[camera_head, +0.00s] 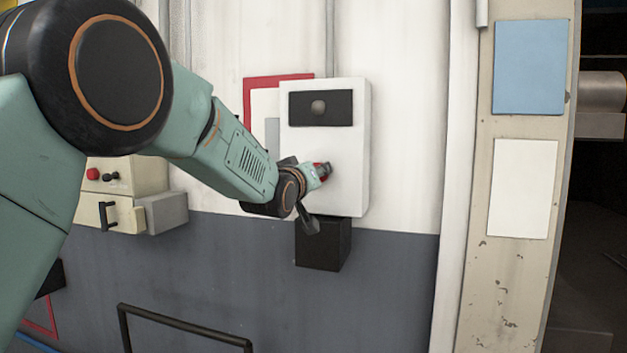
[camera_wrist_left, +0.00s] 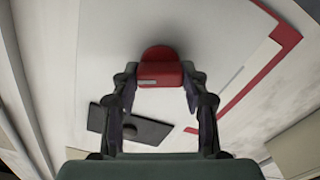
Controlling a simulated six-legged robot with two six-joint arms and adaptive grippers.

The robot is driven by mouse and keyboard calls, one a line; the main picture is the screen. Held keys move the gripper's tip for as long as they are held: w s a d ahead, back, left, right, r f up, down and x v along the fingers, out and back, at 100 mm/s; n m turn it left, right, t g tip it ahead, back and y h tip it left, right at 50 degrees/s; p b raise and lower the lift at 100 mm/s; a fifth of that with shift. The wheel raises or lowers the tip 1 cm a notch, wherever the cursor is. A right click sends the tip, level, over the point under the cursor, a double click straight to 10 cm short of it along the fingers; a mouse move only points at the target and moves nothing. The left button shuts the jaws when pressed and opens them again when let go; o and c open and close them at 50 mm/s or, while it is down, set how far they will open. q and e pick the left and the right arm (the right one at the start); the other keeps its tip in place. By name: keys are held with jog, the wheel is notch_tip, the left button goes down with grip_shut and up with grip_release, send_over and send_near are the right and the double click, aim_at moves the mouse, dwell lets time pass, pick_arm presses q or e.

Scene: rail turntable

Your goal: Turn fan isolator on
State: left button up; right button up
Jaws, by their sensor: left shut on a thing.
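The fan isolator is a white box (camera_head: 351,130) on the wall in the head view. It has a dark plate (camera_head: 339,108) with a round grey lamp or button near its top. Its red handle (camera_head: 320,169) sits lower on the front, mostly covered by my gripper. In the wrist view the red handle (camera_wrist_left: 160,66) stands between my fingertips, with a pale mark on its near edge. My left gripper (camera_wrist_left: 160,78) is shut on the handle, one finger at each side. It also shows in the head view (camera_head: 317,173). My right gripper is not in view.
A black box (camera_head: 323,245) sits right under the isolator. A beige control box (camera_head: 120,182) with red and black buttons is at left. A dark rail (camera_head: 185,325) stands low in front. A post with blue (camera_head: 530,67) and white (camera_head: 524,188) panels is at right.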

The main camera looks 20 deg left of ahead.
pick_arm(q)
jog(key=m, duration=0.2)
jog(key=f+m+b, duration=0.1)
jog(key=m, duration=0.1)
jog(key=shift+m, duration=0.4)
dwell(0.4)
jog(key=o, duration=0.8)
jog(key=shift+c, duration=0.2)
jog(key=o, duration=0.4)
jog(key=shift+s+r, duration=0.2)
jog(key=shift+r, duration=0.15)
jog(key=shift+w, duration=0.1)
